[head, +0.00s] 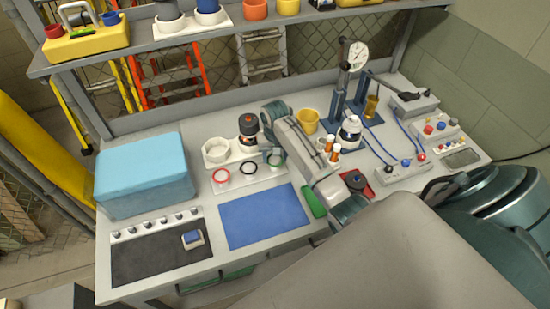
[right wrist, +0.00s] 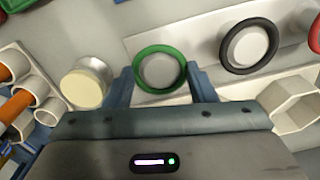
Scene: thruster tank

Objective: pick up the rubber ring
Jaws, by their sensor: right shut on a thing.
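Three rubber rings show in the right wrist view: a green ring (right wrist: 160,49), a black ring (right wrist: 226,50) and a red one (right wrist: 315,38) cut by the right edge. The green and black rings each surround a pale round post. My right gripper (right wrist: 161,78) has its blue fingers on either side of the green ring and is shut on it. I cannot tell whether the green ring is lifted off its post. In the head view the red ring (head: 221,175) and black ring (head: 249,167) sit in a row, with my right gripper (head: 274,153) above the green one. My left gripper is not in view.
A blue mat (head: 264,216) lies in front of the rings, with a light-blue box (head: 144,172) to the left. A dark-capped bottle (head: 248,127), a yellow cup (head: 308,121) and a white bottle (head: 350,131) stand near my right arm. A gauge stand (head: 356,56) is behind.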

